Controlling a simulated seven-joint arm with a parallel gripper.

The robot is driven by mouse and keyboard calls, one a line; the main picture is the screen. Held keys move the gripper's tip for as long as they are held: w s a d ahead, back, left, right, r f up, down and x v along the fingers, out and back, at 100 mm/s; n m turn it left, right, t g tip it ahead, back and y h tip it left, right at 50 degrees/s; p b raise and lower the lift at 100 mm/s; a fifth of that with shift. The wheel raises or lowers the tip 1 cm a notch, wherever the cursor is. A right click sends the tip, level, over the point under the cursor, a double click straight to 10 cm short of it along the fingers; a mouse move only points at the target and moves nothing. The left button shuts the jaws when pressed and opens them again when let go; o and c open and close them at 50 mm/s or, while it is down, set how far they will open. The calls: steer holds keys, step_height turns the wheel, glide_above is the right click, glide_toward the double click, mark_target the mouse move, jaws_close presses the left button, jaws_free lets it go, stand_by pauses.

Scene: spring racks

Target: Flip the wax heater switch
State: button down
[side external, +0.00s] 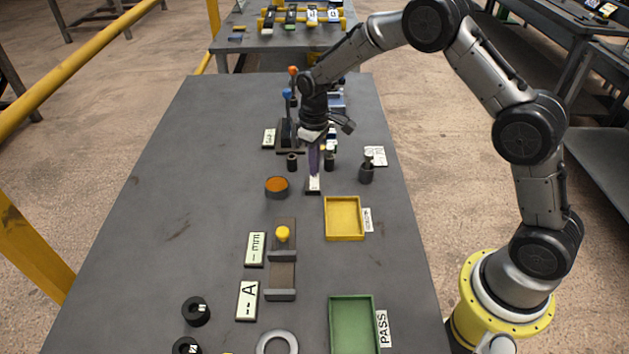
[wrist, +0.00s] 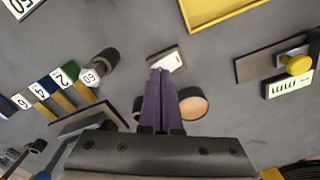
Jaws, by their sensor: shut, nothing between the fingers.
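A round dark pot of orange wax (side external: 276,187) stands on the grey table; in the wrist view the wax (wrist: 193,105) shows just right of my fingers. A small white plate on a dark base (side external: 314,185), apparently the heater switch, lies to the right of the pot in the side view. It also shows in the wrist view (wrist: 170,61) just beyond my fingertips. My gripper (side external: 314,173) points down at this plate, with its purple fingers (wrist: 159,72) together and empty. I cannot tell whether the tips touch it. The switch's position is unclear.
A yellow tray (side external: 326,232) lies close to the right and a green tray (side external: 333,325) nearer the camera. A yellow-knobbed fixture (side external: 283,234) stands in front of the pot. Dark cylinders (side external: 366,174) and a rack with numbered tags (wrist: 60,88) stand nearby.

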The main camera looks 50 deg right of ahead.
steer(key=shift+f, duration=0.45)
steer(key=shift+r, duration=3.55)
steer(key=shift+r, duration=0.1)
